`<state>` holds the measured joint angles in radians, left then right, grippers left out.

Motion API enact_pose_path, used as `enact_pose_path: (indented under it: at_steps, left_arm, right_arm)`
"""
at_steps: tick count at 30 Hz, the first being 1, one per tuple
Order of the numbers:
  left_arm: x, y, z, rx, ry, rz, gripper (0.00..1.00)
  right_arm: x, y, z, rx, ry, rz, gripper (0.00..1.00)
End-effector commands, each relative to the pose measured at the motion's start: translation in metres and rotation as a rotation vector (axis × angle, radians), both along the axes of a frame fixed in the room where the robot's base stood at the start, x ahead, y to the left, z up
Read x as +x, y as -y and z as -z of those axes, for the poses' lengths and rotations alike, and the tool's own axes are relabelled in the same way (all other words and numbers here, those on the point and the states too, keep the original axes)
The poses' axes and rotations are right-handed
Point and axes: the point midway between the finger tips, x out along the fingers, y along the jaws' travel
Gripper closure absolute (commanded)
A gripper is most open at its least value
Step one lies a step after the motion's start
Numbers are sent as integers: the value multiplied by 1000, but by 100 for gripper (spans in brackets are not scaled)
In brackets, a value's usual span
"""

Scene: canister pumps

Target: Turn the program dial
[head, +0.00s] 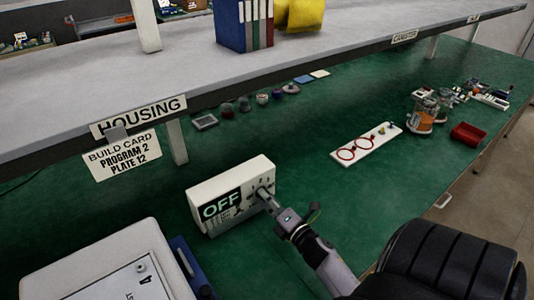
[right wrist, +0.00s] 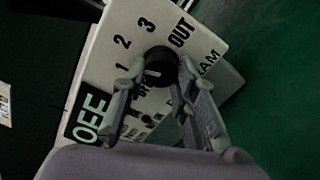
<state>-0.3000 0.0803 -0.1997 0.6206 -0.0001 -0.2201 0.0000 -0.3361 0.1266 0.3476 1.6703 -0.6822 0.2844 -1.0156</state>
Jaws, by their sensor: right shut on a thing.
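A white control box (head: 230,195) stands on the green bench, its big display (head: 221,205) reading OFF. In the right wrist view the box face (right wrist: 110,45) carries a round black program dial (right wrist: 160,63), with the marks 1, 2, 3 and OUT around it. A pale line shows on the dial; which mark it points to is hard to tell. My right gripper (head: 266,193) is shut on the dial, one finger on each side, as the right wrist view shows (right wrist: 157,78). The fingers cover part of the lower lettering. My left gripper is not in view.
A build card (head: 122,156) on the shelf edge reads PROGRAM 2, PLATE 12. A white cabinet (head: 110,270) and a blue object (head: 185,265) stand left of the box. A white board with red rings (head: 366,147) lies to the right, with clear green bench (head: 290,135) between.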

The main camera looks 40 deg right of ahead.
Motion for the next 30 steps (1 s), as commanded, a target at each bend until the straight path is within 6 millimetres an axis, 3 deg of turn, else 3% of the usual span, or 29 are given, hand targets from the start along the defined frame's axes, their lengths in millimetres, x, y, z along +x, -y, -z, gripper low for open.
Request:
enact_pose_path:
  at_steps: [30]
  left_arm:
    - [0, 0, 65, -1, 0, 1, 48]
  right_arm:
    - [-1, 1, 8, -946, -109, -5, 100]
